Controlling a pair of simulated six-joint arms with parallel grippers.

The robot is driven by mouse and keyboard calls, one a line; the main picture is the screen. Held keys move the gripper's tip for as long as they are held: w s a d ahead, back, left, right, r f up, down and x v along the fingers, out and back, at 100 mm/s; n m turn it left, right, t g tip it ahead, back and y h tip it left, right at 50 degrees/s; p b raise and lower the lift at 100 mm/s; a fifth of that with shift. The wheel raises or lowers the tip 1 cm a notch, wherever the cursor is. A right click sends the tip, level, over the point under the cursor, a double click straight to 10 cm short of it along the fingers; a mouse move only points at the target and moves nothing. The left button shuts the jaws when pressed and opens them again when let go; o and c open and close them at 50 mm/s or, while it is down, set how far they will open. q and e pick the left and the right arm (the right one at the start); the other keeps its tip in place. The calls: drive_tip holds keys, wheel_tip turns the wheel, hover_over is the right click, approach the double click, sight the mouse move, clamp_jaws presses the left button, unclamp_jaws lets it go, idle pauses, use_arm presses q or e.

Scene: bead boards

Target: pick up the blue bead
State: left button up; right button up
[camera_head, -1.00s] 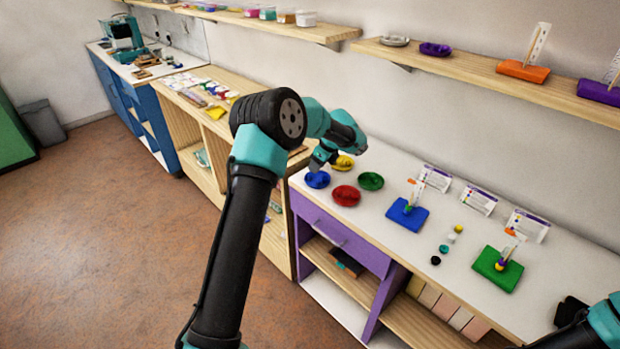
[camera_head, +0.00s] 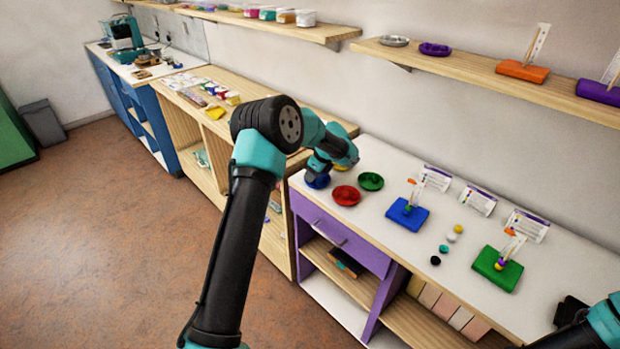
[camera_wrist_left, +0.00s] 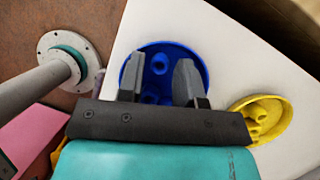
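The blue bowl (camera_head: 314,183) is at the left end of the white bench top, partly hidden by my left gripper (camera_head: 321,173) in the head view. In the left wrist view the blue bowl (camera_wrist_left: 203,62) holds several blue beads, one of them a blue bead (camera_wrist_left: 159,64) between the fingers. My left gripper (camera_wrist_left: 158,82) is open above the bowl, its two fingers apart, with nothing visibly clamped. My right gripper (camera_head: 571,311) is at the lower right, dark and too unclear to tell open from shut.
A yellow bowl (camera_wrist_left: 273,116) is beside the blue one. A red bowl (camera_head: 346,195) and a green bowl (camera_head: 370,181) stand close by. A blue board (camera_head: 407,215) and a green board (camera_head: 497,268) with pegs are further right, with several loose beads between them.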

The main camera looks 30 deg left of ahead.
use_arm(q)
drive_tip(key=shift+s+f, duration=0.1)
drive_tip(key=shift+f, duration=0.15)
drive_tip(key=shift+c, duration=0.3)
drive_tip(key=shift+s+f, duration=0.1)
clamp_jaws()
wheel_tip(320, 180, up, 4)
drive_tip(key=shift+f, duration=0.2)
drive_tip(key=shift+s+d+r, duration=0.1)
drive_tip(key=shift+r, duration=0.1)
drive_tip(key=s+d+r, duration=0.1)
drive_tip(key=s+d, duration=0.7)
drive_tip(key=s, duration=0.5)
drive_tip(key=shift+r, duration=0.25)
drive_tip(key=shift+d, duration=0.1)
